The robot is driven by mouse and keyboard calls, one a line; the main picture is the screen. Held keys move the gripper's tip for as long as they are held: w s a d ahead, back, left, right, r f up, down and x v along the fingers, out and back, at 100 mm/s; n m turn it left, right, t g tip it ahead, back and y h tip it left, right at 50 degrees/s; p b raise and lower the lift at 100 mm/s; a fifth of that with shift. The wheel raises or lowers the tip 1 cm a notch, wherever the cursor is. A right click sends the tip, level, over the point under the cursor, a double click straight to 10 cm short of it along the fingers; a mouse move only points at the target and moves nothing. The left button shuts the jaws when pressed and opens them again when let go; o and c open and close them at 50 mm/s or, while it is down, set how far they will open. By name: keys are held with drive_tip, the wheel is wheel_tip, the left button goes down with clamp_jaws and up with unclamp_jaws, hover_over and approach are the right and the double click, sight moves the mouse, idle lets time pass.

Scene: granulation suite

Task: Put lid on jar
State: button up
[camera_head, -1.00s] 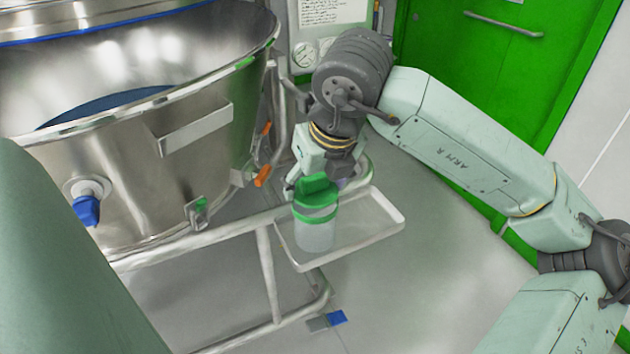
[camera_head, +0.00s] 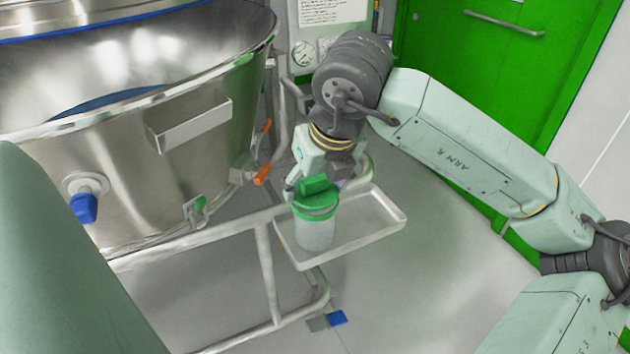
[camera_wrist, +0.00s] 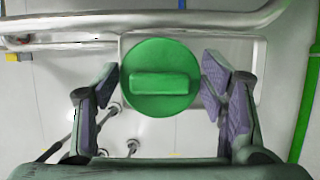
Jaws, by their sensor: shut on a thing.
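The lid (camera_head: 317,201) is a green disc with a raised bar handle. It shows from above in the wrist view (camera_wrist: 161,62). The jar (camera_head: 315,236) is pale and translucent and stands upright on a small tray. The lid is over the jar mouth, level and very close to or touching the rim; I cannot tell if it is fully seated. My gripper (camera_wrist: 161,80) is shut on the lid, with one finger at each side of it. In the head view the fingers are mostly hidden behind the lid. The lid hides the jar in the wrist view.
The tray (camera_head: 375,238) has a low rim and bare room right of the jar. It adjoins a metal tube frame (camera_head: 265,265). A large steel vessel (camera_head: 150,150) stands at the left. A green door (camera_head: 490,90) is behind my arm. The floor at the right is clear.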

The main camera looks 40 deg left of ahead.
drive_tip(key=shift+f+b, duration=0.4)
drive_tip(key=shift+f, duration=0.1)
drive_tip(key=o, duration=1.2)
drive_tip(key=shift+c, duration=0.2)
drive_tip(key=shift+r, duration=0.1)
drive_tip(key=v, duration=1.2)
